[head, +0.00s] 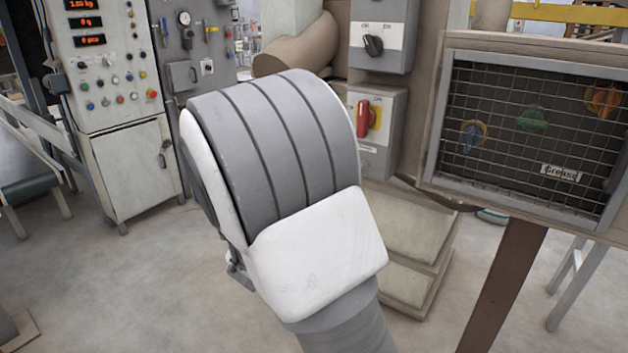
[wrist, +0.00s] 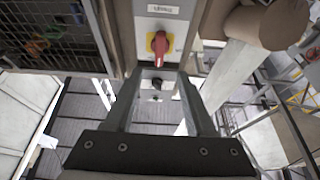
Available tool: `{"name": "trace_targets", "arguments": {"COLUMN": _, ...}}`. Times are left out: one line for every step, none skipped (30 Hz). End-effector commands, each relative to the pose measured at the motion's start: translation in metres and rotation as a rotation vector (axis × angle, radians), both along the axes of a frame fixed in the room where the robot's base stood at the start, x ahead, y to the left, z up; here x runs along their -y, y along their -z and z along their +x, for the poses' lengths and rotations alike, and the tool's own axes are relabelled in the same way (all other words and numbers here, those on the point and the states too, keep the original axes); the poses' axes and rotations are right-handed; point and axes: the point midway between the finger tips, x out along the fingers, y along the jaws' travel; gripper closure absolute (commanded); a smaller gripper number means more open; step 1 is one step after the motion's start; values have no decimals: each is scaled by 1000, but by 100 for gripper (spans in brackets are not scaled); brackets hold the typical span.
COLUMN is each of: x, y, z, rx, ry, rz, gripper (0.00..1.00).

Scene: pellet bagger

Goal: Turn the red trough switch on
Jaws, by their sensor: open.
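The red trough switch (head: 363,118) is a red handle on a yellow plate, on the front of a grey box. Its handle stands upright. In the wrist view, which is upside down, the red switch (wrist: 159,45) shows just beyond the fingertips, with its handle upright between the finger lines. My gripper (wrist: 161,74) is open and empty, apart from the handle as far as I can tell. In the head view my large grey and white arm hides the gripper.
A black rotary switch (head: 373,45) on another grey box sits above the red one; it also shows in the wrist view (wrist: 157,84). A mesh-fronted cabinet (head: 520,130) with coloured valves stands at the right. A control panel (head: 115,95) stands at the left.

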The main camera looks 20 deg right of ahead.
Motion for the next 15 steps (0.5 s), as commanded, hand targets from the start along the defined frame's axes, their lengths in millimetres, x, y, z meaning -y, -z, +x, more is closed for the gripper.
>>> {"name": "trace_targets", "arguments": {"x": -9, "y": 4, "z": -5, "rx": -4, "ry": -5, "rz": -1, "gripper": 45}}
{"name": "trace_targets", "arguments": {"x": -13, "y": 6, "z": -9, "rx": -3, "ry": -3, "rz": -1, "gripper": 45}}
{"name": "trace_targets", "arguments": {"x": -17, "y": 8, "z": -12, "rx": -4, "ry": -3, "rz": -2, "gripper": 45}}
{"name": "trace_targets", "arguments": {"x": -21, "y": 10, "z": -15, "rx": -3, "ry": -2, "rz": -1, "gripper": 45}}
{"name": "trace_targets", "arguments": {"x": -23, "y": 12, "z": -17, "rx": -3, "ry": -2, "rz": -1, "gripper": 45}}
{"name": "trace_targets", "arguments": {"x": -27, "y": 14, "z": -20, "rx": -2, "ry": -2, "rz": -1, "gripper": 45}}
{"name": "trace_targets", "arguments": {"x": -29, "y": 15, "z": -21, "rx": -1, "ry": -3, "rz": 0, "gripper": 45}}
{"name": "trace_targets", "arguments": {"x": -30, "y": 16, "z": -23, "rx": -2, "ry": -1, "rz": 0, "gripper": 45}}
{"name": "trace_targets", "arguments": {"x": -32, "y": 17, "z": -24, "rx": -1, "ry": -1, "rz": -1, "gripper": 45}}
{"name": "trace_targets", "arguments": {"x": -33, "y": 17, "z": -25, "rx": -1, "ry": -1, "rz": -1, "gripper": 45}}
{"name": "trace_targets", "arguments": {"x": -33, "y": 17, "z": -26, "rx": 0, "ry": -1, "rz": -2, "gripper": 45}}
{"name": "trace_targets", "arguments": {"x": -34, "y": 18, "z": -26, "rx": 0, "ry": 0, "rz": -1, "gripper": 45}}
{"name": "trace_targets", "arguments": {"x": -34, "y": 18, "z": -26, "rx": 0, "ry": 0, "rz": -1, "gripper": 45}}
{"name": "trace_targets", "arguments": {"x": -34, "y": 18, "z": -26, "rx": 0, "ry": 0, "rz": -1, "gripper": 45}}
{"name": "trace_targets", "arguments": {"x": -34, "y": 18, "z": -26, "rx": -1, "ry": 0, "rz": -1, "gripper": 45}}
